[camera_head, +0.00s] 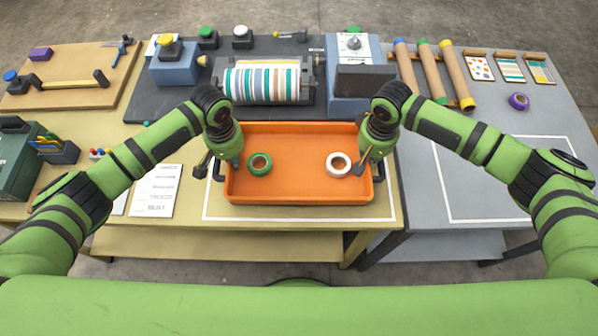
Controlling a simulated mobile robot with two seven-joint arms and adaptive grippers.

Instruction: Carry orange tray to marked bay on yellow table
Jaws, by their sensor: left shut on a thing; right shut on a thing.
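The orange tray (300,195) is in the middle of the head view, at the front of the yellow table (190,245). It lies over the white-outlined bay (212,216) there; whether it rests on the table or is a little above it, I cannot tell. A green tape roll (260,164) and a white tape roll (339,165) are in the tray. My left gripper (222,168) is shut on the tray's left handle. My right gripper (374,166) is shut on its right handle. The fingertips are partly hidden.
The calender press (262,82) stands behind the tray. A grey table (480,150) with another white-outlined bay (500,219) adjoins on the right. Printed sheets (157,190), a pen holder (60,152) and a green case (15,160) are to the left. Rolls (432,75) lie at the back right.

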